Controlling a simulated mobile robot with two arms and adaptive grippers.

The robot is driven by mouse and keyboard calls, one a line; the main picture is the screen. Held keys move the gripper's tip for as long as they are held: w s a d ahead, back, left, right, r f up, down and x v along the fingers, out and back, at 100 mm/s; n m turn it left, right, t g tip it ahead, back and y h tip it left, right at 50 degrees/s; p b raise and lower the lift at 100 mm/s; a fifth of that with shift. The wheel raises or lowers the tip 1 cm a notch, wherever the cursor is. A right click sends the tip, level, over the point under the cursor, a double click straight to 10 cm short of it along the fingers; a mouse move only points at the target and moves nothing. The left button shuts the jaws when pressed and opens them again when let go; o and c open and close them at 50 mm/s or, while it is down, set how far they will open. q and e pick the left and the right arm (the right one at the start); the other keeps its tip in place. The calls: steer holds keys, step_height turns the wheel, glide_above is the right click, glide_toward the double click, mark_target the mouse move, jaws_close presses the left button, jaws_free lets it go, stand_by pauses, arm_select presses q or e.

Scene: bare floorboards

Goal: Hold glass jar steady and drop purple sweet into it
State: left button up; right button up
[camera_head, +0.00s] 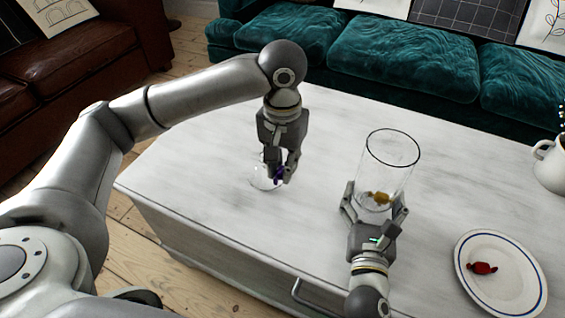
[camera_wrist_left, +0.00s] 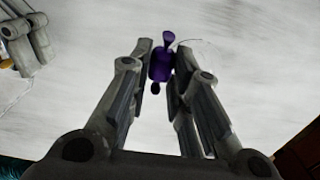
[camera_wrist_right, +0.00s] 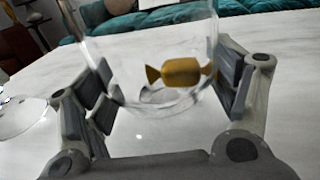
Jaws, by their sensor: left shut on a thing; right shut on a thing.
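The clear glass jar (camera_head: 391,152) stands upright with its mouth open on the white table. A yellow wrapped sweet (camera_head: 379,197) lies inside at the bottom, and it also shows through the glass in the right wrist view (camera_wrist_right: 180,73). My right gripper (camera_head: 374,207) is shut around the lower part of the jar, one finger on each side. The purple sweet (camera_wrist_left: 162,62) is pinched between the fingertips of my left gripper (camera_head: 281,178). In the head view the purple sweet (camera_head: 278,174) is partly hidden by the fingers, left of the jar and apart from it.
A clear round glass piece (camera_head: 262,184), perhaps a lid, lies on the table below my left gripper. A white plate (camera_head: 476,246) with a red sweet (camera_head: 482,268) is at the right. A white jug (camera_head: 552,165) stands at the right edge. A teal sofa (camera_head: 400,62) borders the table's far side.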

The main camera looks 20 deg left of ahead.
stand_by(0.4)
arm_select(q)
steer(key=w+d+r, duration=0.2)
steer(key=d+r, duration=0.7)
steer(key=w+d+r, duration=0.3)
steer(key=d+r, duration=0.5)
steer(key=r, duration=0.1)
steer(key=shift+s+d+f, duration=0.1)
steer(key=shift+f, duration=1.25)
steer(key=shift+s+f, duration=0.1)
steer(key=shift+f, duration=1.25)
steer(key=o, duration=0.8)
steer(key=shift+c, duration=0.2)
